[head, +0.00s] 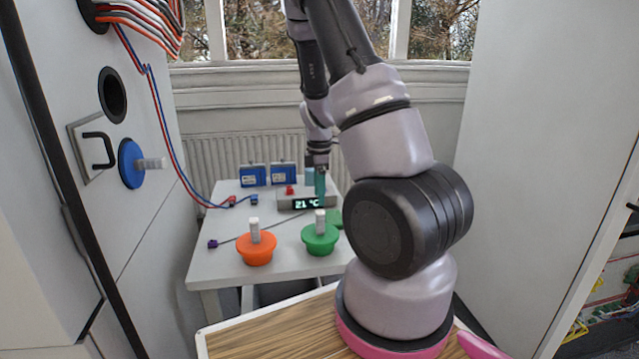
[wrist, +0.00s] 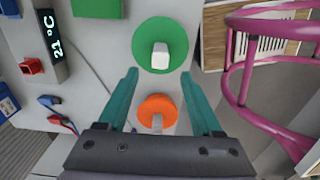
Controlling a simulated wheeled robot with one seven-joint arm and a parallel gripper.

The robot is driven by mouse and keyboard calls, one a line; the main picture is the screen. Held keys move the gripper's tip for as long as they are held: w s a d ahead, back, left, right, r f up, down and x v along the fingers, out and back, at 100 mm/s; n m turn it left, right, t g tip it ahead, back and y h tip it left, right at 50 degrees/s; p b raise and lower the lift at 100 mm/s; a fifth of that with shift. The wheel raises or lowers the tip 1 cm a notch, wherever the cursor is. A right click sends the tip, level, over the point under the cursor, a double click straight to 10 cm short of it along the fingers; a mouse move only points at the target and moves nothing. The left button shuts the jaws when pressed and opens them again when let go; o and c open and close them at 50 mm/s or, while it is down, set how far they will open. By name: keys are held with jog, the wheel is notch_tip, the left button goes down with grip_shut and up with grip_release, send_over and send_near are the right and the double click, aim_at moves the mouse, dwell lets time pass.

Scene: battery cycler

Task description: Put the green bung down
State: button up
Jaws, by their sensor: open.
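The green bung (head: 320,240) stands upright on the white table, its pale grip pointing up. It also shows in the wrist view (wrist: 174,60), near the top middle. My gripper (head: 320,196) is open and empty above the table, behind the green bung in the head view. I cannot tell the exact height of the fingertips.
An orange bung (head: 257,254) stands left of the green one. A display box (head: 292,203) reading 21 °C, a red block (head: 290,190) and blue boxes (head: 253,176) sit behind. A blue bung (head: 131,164) is in the left cabinet, below an open round hole (head: 112,95).

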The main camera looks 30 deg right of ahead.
jog(key=s+a+r+m+t+y, duration=0.1)
jog(key=s+a+r+m, duration=0.15)
jog(key=r, duration=0.55)
jog(key=s+a+r+m+t+y, duration=0.1)
jog(key=s+a+r+m+t, duration=0.2)
jog(key=r, duration=0.4)
jog(key=s+a+r+m, duration=0.1)
jog(key=a+r+m, duration=0.25)
jog(key=r, duration=0.45)
jog(key=s+a+r+m+t, duration=0.3)
jog(key=s+r+m, duration=0.6)
jog(key=s, duration=0.4)
jog(key=shift+a+m, duration=0.5)
jog(key=shift+a, duration=0.05)
